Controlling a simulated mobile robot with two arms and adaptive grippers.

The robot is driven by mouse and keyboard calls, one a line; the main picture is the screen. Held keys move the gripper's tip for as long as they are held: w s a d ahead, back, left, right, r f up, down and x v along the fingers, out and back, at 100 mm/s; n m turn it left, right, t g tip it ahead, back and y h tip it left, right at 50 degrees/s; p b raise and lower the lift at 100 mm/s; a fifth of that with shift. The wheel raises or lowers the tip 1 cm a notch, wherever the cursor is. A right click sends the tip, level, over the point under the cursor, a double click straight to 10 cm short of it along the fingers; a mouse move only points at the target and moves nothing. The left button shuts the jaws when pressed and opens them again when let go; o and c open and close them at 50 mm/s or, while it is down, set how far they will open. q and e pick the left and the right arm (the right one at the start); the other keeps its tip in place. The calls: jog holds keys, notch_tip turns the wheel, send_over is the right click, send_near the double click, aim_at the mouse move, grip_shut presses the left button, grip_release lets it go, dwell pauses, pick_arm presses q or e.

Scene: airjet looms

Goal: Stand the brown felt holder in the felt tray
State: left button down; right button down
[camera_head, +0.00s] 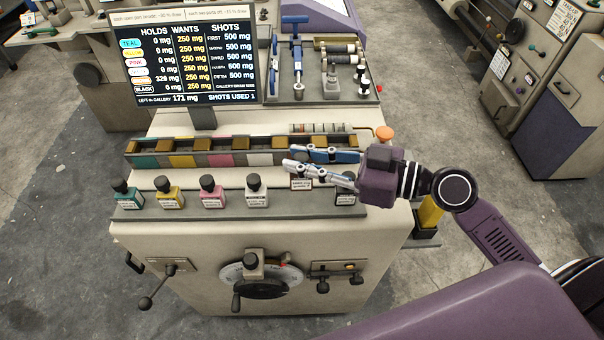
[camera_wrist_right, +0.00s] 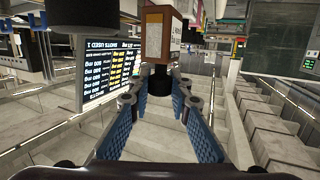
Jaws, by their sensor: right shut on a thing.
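The brown felt holder (camera_head: 301,184) is a small block with a white label; the wrist view shows its brown body (camera_wrist_right: 158,35) and dark knob. My right gripper (camera_head: 291,158) is shut on the knob, with the block hanging below the fingers. The felt tray (camera_head: 230,206) is the dark strip along the front of the machine. The brown holder is over the stretch between the white holder (camera_head: 257,192) and the black holder (camera_head: 345,193). It looks slightly raised above its neighbours; contact with the tray cannot be told. My left gripper is out of view.
Teal (camera_head: 126,194), yellow (camera_head: 168,193) and pink (camera_head: 212,192) holders stand in the tray to the left. A compartmented colour trough (camera_head: 240,158) lies just behind. A screen (camera_head: 185,60) rises at the back, and an orange knob (camera_head: 384,132) stands at the right.

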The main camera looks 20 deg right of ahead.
jog(key=shift+f, duration=2.3)
